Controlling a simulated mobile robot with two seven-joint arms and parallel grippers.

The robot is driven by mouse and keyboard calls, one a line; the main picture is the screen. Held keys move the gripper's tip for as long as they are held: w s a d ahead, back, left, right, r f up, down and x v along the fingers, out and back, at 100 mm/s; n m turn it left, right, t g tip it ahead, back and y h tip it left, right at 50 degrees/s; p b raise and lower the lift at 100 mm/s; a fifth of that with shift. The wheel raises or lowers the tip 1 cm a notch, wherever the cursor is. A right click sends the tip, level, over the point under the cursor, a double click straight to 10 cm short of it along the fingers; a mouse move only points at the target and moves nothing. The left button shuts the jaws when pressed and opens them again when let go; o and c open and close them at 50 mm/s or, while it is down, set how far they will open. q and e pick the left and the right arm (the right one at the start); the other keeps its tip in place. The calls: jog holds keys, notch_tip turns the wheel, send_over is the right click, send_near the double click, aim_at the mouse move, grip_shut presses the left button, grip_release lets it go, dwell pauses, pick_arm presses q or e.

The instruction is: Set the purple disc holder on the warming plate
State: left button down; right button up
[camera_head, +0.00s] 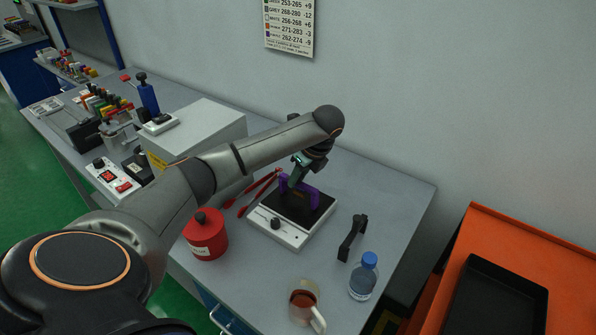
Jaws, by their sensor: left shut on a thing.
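The purple disc holder (313,194) is at the dark top of the warming plate (284,231), a white-sided box with a black knob on the workbench. My left gripper (296,180) reaches down from above and is shut on the holder. The holder looks upright over the plate's dark surface. I cannot tell whether it touches the plate. The gripper and wrist hide part of the holder. My right gripper is out of view.
A red canister (206,236) stands left of the plate, with red tongs (258,194) behind it. The bench (384,194) is clear at the back right.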

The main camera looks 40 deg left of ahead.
pick_arm(q)
jog(key=shift+f, duration=0.35)
dwell(0.7)
jog(key=shift+c, duration=0.2)
grip_release()
dwell(0.5)
jog(key=shift+r, duration=0.1)
jog(key=shift+r, duration=3.45)
jog(key=shift+s, duration=0.1)
